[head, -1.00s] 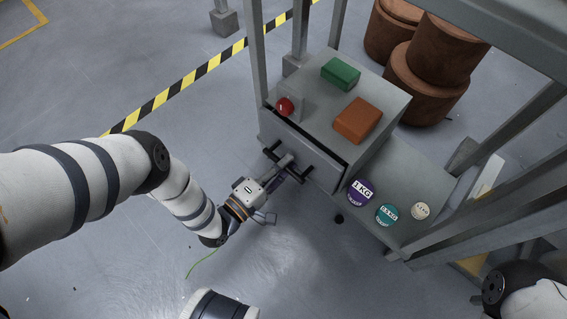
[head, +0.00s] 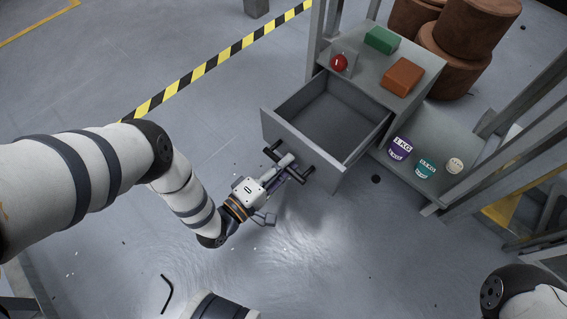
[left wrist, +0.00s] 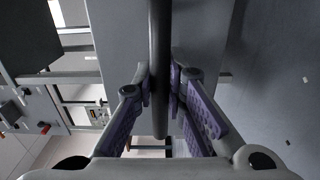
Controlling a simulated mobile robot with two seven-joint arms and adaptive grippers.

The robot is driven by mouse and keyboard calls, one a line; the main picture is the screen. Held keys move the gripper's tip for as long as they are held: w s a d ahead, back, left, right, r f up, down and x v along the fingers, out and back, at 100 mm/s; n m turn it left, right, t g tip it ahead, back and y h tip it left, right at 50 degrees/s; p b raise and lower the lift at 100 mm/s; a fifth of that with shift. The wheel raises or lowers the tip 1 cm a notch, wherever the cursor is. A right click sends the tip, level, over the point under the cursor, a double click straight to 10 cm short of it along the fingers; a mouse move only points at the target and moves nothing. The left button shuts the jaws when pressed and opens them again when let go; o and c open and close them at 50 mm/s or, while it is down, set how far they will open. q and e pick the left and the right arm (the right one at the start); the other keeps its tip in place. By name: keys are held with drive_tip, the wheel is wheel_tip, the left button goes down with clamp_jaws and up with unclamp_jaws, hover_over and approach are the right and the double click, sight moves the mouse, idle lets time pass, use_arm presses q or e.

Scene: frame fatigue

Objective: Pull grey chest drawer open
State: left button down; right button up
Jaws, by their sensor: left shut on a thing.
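The grey chest (head: 357,66) stands inside a metal frame in the head view. Its drawer (head: 300,150) is pulled well out, and the bare inside shows empty. A dark bar handle (head: 308,173) is on the drawer front. My left gripper (head: 285,168) is shut on this handle. In the left wrist view the dark handle (left wrist: 159,60) runs upright between the purple-padded fingers (left wrist: 161,88), with the grey drawer front behind it. My right gripper is not in view; only part of my right arm shows at the lower right.
On the chest top are a red ball-like thing (head: 338,62), a green block (head: 381,40) and an orange-brown block (head: 403,77). Brown drums (head: 450,60) stand behind. Floor in front of the drawer is mostly clear.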

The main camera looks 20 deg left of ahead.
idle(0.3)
use_arm(q)
drive_tip(key=c, duration=1.6)
unclamp_jaws()
drive_tip(key=v, duration=1.2)
drive_tip(key=shift+r, duration=0.15)
